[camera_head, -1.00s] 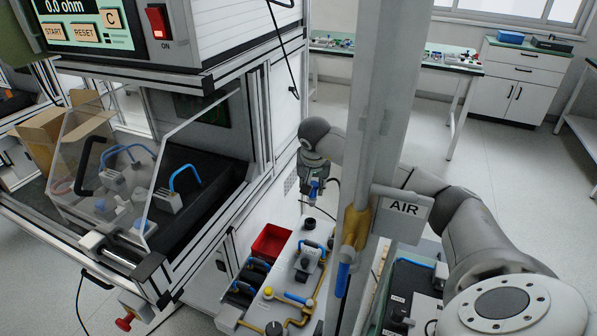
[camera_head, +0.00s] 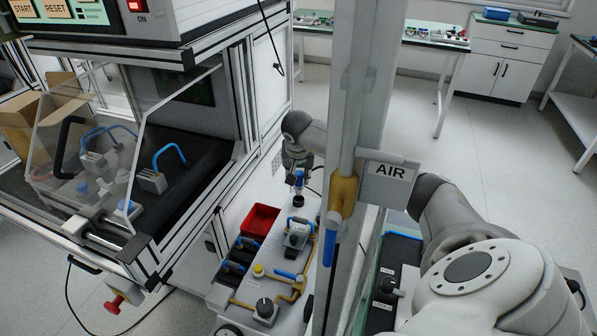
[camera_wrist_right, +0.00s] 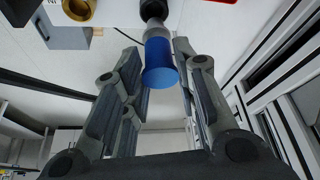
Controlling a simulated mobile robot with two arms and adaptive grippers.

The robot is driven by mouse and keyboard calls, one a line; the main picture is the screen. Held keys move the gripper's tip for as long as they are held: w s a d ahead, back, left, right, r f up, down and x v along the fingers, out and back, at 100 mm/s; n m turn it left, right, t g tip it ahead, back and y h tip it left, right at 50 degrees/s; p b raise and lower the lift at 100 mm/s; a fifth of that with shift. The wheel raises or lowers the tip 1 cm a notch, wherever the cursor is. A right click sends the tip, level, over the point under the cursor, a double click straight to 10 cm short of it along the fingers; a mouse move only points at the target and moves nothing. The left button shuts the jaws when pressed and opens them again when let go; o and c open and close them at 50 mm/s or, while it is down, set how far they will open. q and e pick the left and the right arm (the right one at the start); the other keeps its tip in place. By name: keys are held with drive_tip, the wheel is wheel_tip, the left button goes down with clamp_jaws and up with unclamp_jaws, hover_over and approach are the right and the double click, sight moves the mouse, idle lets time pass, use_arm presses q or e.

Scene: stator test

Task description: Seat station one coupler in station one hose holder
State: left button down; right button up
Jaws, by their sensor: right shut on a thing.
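My right gripper (camera_head: 297,165) is beyond the grey post, above the far part of the white bench unit. It is shut on the station one coupler, a blue sleeve with a grey and black end (camera_head: 299,181). In the right wrist view the coupler (camera_wrist_right: 160,62) stands between the two fingers, its blue end toward the camera. A dark line shows beside it. A brass ring (camera_wrist_right: 80,8) near a grey block shows at the top left of that view; I cannot tell whether it is the hose holder. No holder is clearly identifiable in the head view. My left gripper is out of view.
The grey post (camera_head: 355,120) with an AIR sign (camera_head: 388,184) and yellow valve (camera_head: 343,192) stands in front of my right arm. The test cabinet (camera_head: 150,190) stands at left.

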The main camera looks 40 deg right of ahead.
sight(299, 181)
drive_tip(key=shift+f, duration=0.1)
idle(0.6)
drive_tip(key=shift+f+b, duration=0.5)
drive_tip(key=shift+f, duration=0.05)
drive_tip(key=shift+f, duration=0.2)
drive_tip(key=shift+f+b, duration=0.65)
drive_tip(key=shift+f, duration=0.1)
drive_tip(key=shift+f+b, duration=0.4)
drive_tip(key=shift+f, duration=0.15)
idle(0.5)
drive_tip(key=o, duration=1.1)
drive_tip(key=shift+o, duration=0.2)
